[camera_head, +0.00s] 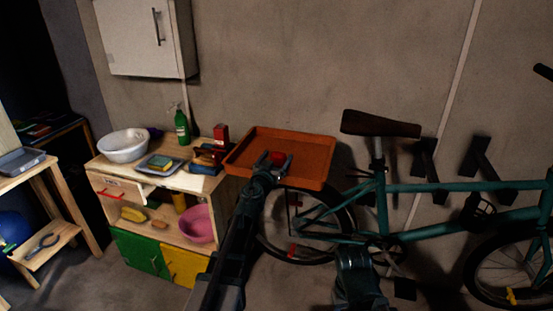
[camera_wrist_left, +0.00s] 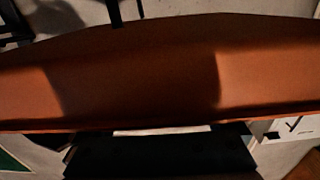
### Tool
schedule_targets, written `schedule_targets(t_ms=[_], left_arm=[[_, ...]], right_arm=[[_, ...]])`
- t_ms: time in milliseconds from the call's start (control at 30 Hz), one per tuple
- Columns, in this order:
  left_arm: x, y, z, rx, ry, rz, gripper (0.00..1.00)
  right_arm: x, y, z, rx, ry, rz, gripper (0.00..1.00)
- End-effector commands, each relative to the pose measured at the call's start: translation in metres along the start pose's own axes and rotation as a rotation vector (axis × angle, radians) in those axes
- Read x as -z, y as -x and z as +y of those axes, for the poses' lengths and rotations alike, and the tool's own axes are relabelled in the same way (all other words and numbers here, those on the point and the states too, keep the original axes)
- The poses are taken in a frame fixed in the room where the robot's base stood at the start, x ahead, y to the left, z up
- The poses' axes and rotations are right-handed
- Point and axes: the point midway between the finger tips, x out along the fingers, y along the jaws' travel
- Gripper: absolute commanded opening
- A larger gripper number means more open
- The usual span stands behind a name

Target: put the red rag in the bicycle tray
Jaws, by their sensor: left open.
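The bicycle tray (camera_head: 312,148) is a shallow orange tray with a raised rim, behind the bicycle's saddle and above its rear wheel. In the left wrist view its orange-brown surface (camera_wrist_left: 135,75) spans the picture. My left gripper (camera_head: 268,159) is open over the tray's near part. A small red patch (camera_head: 279,158), which looks like the red rag, shows in the tray beside the fingertips. The gripper partly hides it, and I cannot tell whether it touches the fingers. No rag shows in the left wrist view.
The teal bicycle (camera_head: 430,187) stands to the right, its brown saddle (camera_head: 380,124) close to the tray. A wooden bench (camera_head: 177,183) on the left holds a white bowl (camera_head: 123,144), a green bottle (camera_head: 182,128) and a red item (camera_head: 221,133) near the tray. A pink basin (camera_head: 199,224) sits lower.

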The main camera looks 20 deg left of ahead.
Motion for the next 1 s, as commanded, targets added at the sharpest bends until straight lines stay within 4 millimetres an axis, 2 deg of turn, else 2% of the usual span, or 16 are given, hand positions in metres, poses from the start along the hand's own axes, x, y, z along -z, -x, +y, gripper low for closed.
schedule_targets(t_ms=[67,267,533,700,833,1000], left_arm=[[0.004,0.0,0.0,0.0,0.0,0.0,0.94],[0.002,0.026,0.0,0.0,0.0,0.0,0.94],[0.002,0.082,0.001,0.001,0.0,0.0,0.94],[0.002,0.109,0.0,0.001,0.0,0.0,0.94],[0.002,0.119,0.0,0.0,0.0,0.0,0.94],[0.002,0.12,0.0,0.0,0.0,0.0,0.94]], right_arm=[[0.0,0.004,0.0,0.0,0.0,0.0,0.5],[0.0,0.002,0.0,0.0,0.0,0.0,0.5],[0.0,0.002,0.0,0.0,0.0,0.0,0.5],[0.0,0.002,0.0,0.0,0.0,0.0,0.5],[0.0,0.002,0.0,0.0,0.0,0.0,0.5],[0.0,0.002,0.0,0.0,0.0,0.0,0.5]])
